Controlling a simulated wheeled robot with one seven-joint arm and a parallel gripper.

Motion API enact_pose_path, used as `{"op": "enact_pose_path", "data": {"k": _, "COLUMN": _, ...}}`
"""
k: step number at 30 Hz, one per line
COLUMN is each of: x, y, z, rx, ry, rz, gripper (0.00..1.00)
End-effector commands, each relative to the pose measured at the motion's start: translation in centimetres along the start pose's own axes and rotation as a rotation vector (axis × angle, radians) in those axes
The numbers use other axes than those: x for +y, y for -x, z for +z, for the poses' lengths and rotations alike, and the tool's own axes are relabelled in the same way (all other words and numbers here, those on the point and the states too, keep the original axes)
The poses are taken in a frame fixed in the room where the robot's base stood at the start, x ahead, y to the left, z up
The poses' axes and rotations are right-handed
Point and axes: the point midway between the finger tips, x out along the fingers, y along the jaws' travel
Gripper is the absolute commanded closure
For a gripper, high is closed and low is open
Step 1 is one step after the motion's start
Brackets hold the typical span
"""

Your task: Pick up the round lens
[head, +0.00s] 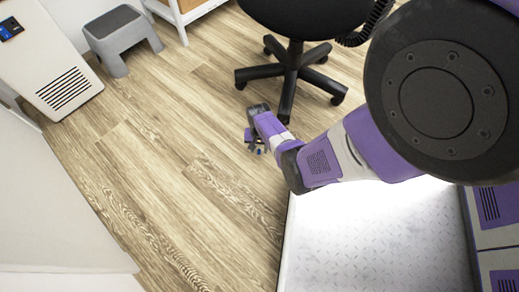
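I cannot make out a round lens in the head view. My gripper (253,146) is small in the picture, at the far end of my purple and white arm, over the wooden floor. It appears left of and below the office chair's base. Its fingers are dark and too small to tell open from shut, and I cannot see anything held. My arm hides part of the floor behind it.
A black office chair (292,58) with a wheeled base stands at top centre. A black coiled cord (365,30) hangs beside it. A grey step stool (115,19) and a white vented unit (40,50) are at upper left. The wooden floor (150,150) between is clear.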

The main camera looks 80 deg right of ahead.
Motion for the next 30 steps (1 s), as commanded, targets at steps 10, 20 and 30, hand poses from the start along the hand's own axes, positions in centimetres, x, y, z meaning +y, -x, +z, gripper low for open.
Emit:
{"op": "enact_pose_path", "data": {"k": 10, "x": -0.01, "y": -0.55, "z": 0.01, "rx": 0.000, "ry": 0.001, "rz": 0.000, "gripper": 0.68}}
{"op": "enact_pose_path", "data": {"k": 20, "x": -0.01, "y": -0.54, "z": 0.00, "rx": 0.000, "ry": 0.001, "rz": 0.000, "gripper": 1.00}}
{"op": "enact_pose_path", "data": {"k": 30, "x": -0.02, "y": 0.08, "z": -0.03, "rx": 0.001, "ry": 0.001, "rz": 0.000, "gripper": 1.00}}
